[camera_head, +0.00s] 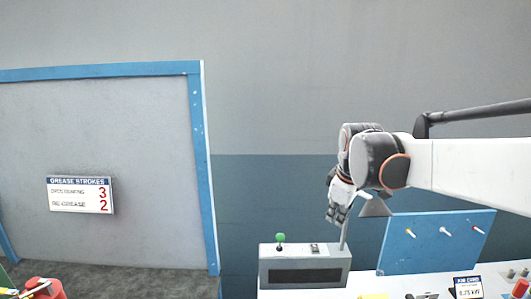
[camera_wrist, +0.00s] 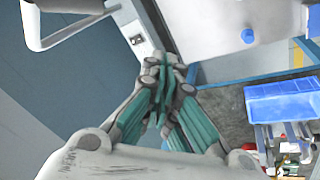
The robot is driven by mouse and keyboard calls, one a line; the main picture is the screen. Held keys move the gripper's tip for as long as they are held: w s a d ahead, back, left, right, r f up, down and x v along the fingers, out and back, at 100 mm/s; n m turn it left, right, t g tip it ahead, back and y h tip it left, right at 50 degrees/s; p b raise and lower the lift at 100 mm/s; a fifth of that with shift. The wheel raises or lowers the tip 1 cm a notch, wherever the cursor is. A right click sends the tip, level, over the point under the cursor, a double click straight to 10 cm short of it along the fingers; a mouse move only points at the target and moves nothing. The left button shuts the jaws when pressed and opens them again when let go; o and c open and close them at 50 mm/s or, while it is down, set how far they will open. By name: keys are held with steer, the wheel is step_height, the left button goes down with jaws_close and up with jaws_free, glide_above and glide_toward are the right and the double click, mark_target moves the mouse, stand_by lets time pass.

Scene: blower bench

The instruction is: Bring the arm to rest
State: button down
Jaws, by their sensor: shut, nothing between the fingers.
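My gripper (camera_head: 338,211) hangs at the end of my raised white arm, on the right in the head view. It points down above the grey control box (camera_head: 304,272) and its bench. In the wrist view my gripper (camera_wrist: 164,70) has its green-padded fingers together, with nothing held between them. A gap seems to lie between the fingers and the box in the head view, but the depth is hard to judge.
The control box carries a green knob (camera_head: 280,238). A blue panel (camera_head: 440,240) and a job card (camera_head: 468,287) stand on the bench to the right. A "grease strokes" sign (camera_head: 80,195) is at left. The wrist view shows a blue tray (camera_wrist: 285,103).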

steer(key=s+f+m+t+b, duration=0.1)
steer(key=s+f+m, duration=0.4)
steer(key=s, duration=0.7)
steer(key=s+d+f+m+t+b, duration=0.1)
steer(key=s+f+m, duration=0.4)
steer(key=s, duration=0.8)
steer(key=t+b, duration=0.1)
steer(key=b, duration=0.1)
steer(key=shift+s+f+b, duration=0.15)
steer(key=shift+s+b, duration=0.05)
steer(key=shift+b, duration=0.2)
